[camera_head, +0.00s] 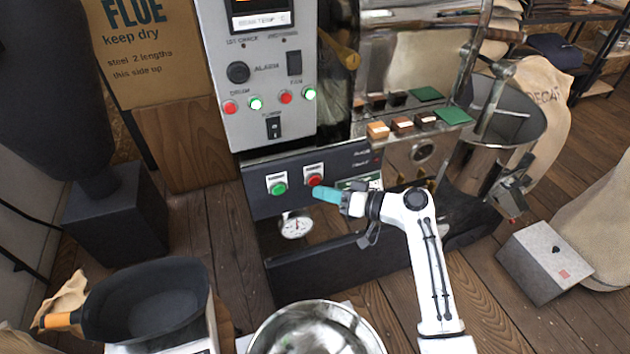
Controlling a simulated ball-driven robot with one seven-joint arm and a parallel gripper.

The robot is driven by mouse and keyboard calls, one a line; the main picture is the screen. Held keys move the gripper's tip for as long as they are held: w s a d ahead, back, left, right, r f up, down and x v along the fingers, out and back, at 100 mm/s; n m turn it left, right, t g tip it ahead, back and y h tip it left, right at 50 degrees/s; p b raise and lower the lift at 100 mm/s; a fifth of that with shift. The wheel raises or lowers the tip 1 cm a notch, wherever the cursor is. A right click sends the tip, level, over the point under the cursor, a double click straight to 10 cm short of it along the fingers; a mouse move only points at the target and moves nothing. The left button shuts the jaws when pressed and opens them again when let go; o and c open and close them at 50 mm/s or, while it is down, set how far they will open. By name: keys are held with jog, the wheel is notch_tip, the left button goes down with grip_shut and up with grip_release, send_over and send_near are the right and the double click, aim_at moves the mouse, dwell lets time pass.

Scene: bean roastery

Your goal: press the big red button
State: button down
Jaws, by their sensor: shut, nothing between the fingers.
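The red button (314,180) sits on a pale plate on the dark lower front panel of the roasting machine. A green button (278,188) is on a similar plate to its left. My gripper (318,193), with teal fingers, is shut and empty. It reaches in from the right, and its tips appear just below the red button in the picture. I cannot tell whether the tips touch the button or the panel.
Smaller red and green lamps and switches are on the grey control box (262,90) above. A dial gauge (296,227) is below the buttons. A steel bowl (268,335) and a black scoop (150,300) stand in front. A pale box (545,262) is at the right.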

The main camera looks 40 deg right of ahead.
jog(key=s, duration=0.1)
jog(key=s+a, duration=0.1)
jog(key=s, duration=0.1)
jog(key=s+a+p, duration=0.1)
jog(key=shift+s, duration=0.3)
dwell(1.0)
jog(key=s+a+f+n+g+p, duration=0.1)
jog(key=s+a+f+g, duration=0.1)
jog(key=s+a+g, duration=0.1)
jog(key=s+a+f+g, duration=0.3)
jog(key=s+a, duration=0.1)
jog(key=s+a+f+n+g+h+p, duration=0.1)
jog(key=s+a+f+g, duration=0.1)
jog(key=s+a+g, duration=0.1)
jog(key=shift+s+a+f+n+p, duration=0.15)
jog(key=shift+s+f+n+p, duration=0.15)
jog(key=shift+s, duration=0.4)
jog(key=s+g+h, duration=0.1)
jog(key=s, duration=0.3)
jog(key=s+d+r+g+h+p, duration=0.1)
jog(key=s+g+h, duration=0.1)
jog(key=s, duration=0.2)
jog(key=s+g+h, duration=0.2)
jog(key=s, duration=0.1)
jog(key=shift+s+d+r, duration=0.25)
jog(key=shift+s+r, duration=0.1)
jog(key=shift+s, duration=0.05)
jog(key=shift+s+d+r, duration=0.2)
jog(key=shift+s, duration=0.2)
